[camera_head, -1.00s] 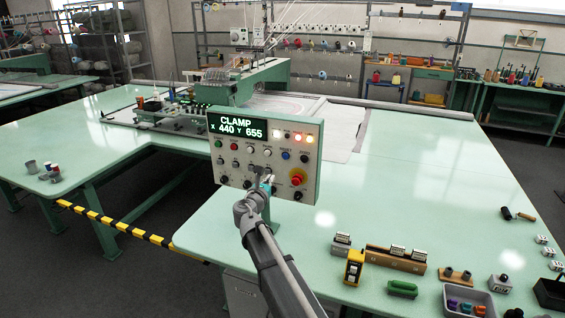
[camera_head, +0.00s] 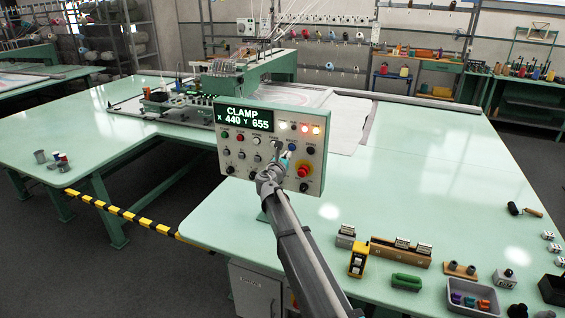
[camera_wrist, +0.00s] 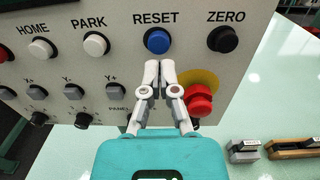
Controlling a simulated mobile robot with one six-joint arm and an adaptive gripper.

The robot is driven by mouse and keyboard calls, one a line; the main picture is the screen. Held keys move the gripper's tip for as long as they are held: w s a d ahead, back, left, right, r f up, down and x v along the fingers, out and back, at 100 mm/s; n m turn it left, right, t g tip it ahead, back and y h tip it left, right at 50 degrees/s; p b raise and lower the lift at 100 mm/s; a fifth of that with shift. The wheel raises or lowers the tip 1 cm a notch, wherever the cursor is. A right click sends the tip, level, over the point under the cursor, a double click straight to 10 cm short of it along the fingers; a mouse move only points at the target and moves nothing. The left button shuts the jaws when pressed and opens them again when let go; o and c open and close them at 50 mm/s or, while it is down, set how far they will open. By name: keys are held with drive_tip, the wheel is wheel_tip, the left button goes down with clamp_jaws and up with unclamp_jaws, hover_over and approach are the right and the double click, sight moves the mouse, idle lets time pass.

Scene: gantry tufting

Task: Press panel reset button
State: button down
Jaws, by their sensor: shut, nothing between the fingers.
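The control panel (camera_head: 236,163) stands above the green table, its display reading "CLAMP X 440 Y 655". The blue button under the label RESET (camera_wrist: 157,41) is on the panel face in the wrist view, and it also shows small in the head view (camera_head: 292,147). My gripper (camera_wrist: 159,66) is shut and empty, its fingertips pointing up just below the blue button in the wrist view. I cannot tell whether the tips touch the panel. In the head view my gripper (camera_head: 281,157) is in front of the panel's lower right part.
A red emergency knob (camera_wrist: 199,100) on a yellow disc is just right of my fingers. A black ZERO button (camera_wrist: 223,39) and a white PARK button (camera_wrist: 96,44) flank the blue one. Blocks and a grey tray (camera_head: 455,304) lie on the table (camera_head: 400,180) at the right.

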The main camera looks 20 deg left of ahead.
drive_tip(key=shift+w, duration=1.6)
drive_tip(key=shift+w+a, duration=0.1)
drive_tip(key=shift+w, duration=0.55)
drive_tip(key=shift+w+r, duration=0.25)
drive_tip(key=shift+w, duration=0.05)
drive_tip(key=shift+s+d+f, duration=0.15)
drive_tip(key=shift+s+d, duration=0.05)
drive_tip(key=shift+s, duration=0.6)
approach(292, 148)
drive_tip(key=s, duration=0.5)
